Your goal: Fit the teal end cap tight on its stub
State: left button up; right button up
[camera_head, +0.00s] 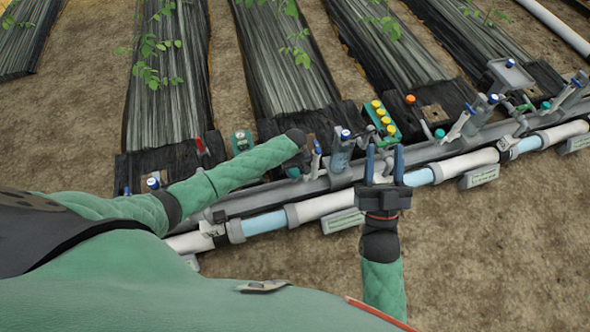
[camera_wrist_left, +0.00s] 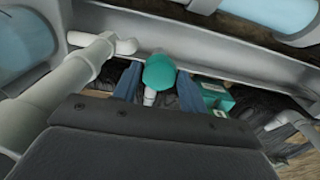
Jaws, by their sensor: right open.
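The teal end cap (camera_wrist_left: 159,72) shows in the left wrist view between the two blue fingers of my left gripper (camera_wrist_left: 158,80). The fingers lie close along both its sides and appear shut on it. A short pale piece (camera_wrist_left: 150,97) shows just below the cap. I cannot tell whether it is the stub or how far the cap sits on it. In the head view my left arm reaches in over the pipes and its fingers are hidden. My right gripper (camera_head: 384,160) is open and empty, fingers up, in front of the pipe.
A grey channel (camera_head: 420,157) and a white and blue pipe (camera_head: 320,206) run across the scene. Valves, a box with yellow buttons (camera_head: 382,119) and a small teal box (camera_head: 242,142) stand behind. Another teal cap (camera_head: 440,133) shows to the right.

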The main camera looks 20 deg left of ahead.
pick_arm(q)
jog(key=shift+f+p, duration=0.3)
jog(key=shift+f, duration=0.05)
dwell(0.6)
jog(key=c, duration=0.4)
jog(key=shift+o, duration=0.2)
jog(key=shift+r+m+p, duration=0.15)
jog(key=shift+m+p, duration=0.3)
jog(key=shift+m, duration=0.15)
jog(key=shift+m+p, duration=0.35)
jog(key=shift+m, duration=0.65)
jog(key=shift+f, duration=0.2)
jog(key=shift+o, duration=0.4)
